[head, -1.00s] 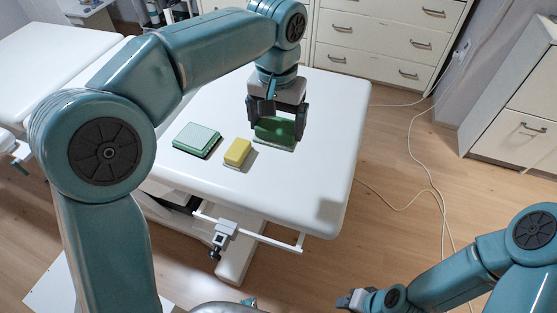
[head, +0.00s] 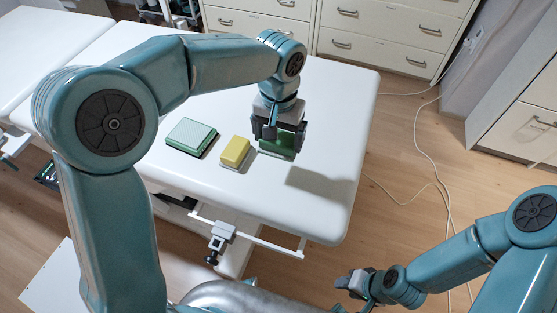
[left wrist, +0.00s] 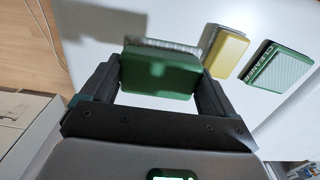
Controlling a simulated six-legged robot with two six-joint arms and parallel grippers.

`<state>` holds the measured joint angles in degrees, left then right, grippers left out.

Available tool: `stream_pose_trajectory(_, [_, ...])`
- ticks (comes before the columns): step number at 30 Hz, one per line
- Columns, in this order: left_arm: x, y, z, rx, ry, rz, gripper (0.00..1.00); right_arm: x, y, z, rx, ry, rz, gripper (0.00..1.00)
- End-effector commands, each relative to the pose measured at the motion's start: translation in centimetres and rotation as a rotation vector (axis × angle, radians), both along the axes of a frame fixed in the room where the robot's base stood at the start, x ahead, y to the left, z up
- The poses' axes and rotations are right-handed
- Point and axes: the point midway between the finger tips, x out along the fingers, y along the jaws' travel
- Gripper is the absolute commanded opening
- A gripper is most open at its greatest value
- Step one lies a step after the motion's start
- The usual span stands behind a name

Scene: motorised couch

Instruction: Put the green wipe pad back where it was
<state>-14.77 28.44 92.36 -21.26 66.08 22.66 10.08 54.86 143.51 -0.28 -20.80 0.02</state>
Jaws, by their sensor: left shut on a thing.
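My left gripper (head: 278,143) is shut on the green wipe pad (head: 277,148), a dark green block with a pale underside. The pad also shows between the fingers in the left wrist view (left wrist: 160,75). It is at or just above the white couch top; I cannot tell whether it touches. My right gripper (head: 348,283) is at the lower right, away from the couch and empty as far as I see; its jaw opening is unclear.
A yellow sponge (head: 235,150) lies just left of the held pad on the white couch (head: 335,110). Further left lies a green-edged, pale-topped block (head: 191,136), lettered "CLEANER" in the wrist view (left wrist: 275,68). The couch top to the right is clear.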

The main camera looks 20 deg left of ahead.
Motion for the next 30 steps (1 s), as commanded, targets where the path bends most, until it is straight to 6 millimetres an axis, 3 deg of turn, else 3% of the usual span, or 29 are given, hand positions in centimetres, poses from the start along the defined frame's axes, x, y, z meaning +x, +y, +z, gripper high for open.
stream_pose_trajectory(3, [-0.1,0.1,-3.1,0.000,0.005,0.000,0.64,0.0,0.0,-0.4,0.000,0.000,0.000,0.43])
stream_pose_trajectory(16, [0.2,0.2,-8.9,0.000,0.003,-0.001,0.64,0.0,0.0,-0.8,0.000,0.000,0.000,0.43])
stream_pose_trajectory(30, [0.4,0.2,-10.1,-0.001,-0.001,0.000,0.64,0.0,0.0,-1.2,0.000,0.000,0.000,0.43])
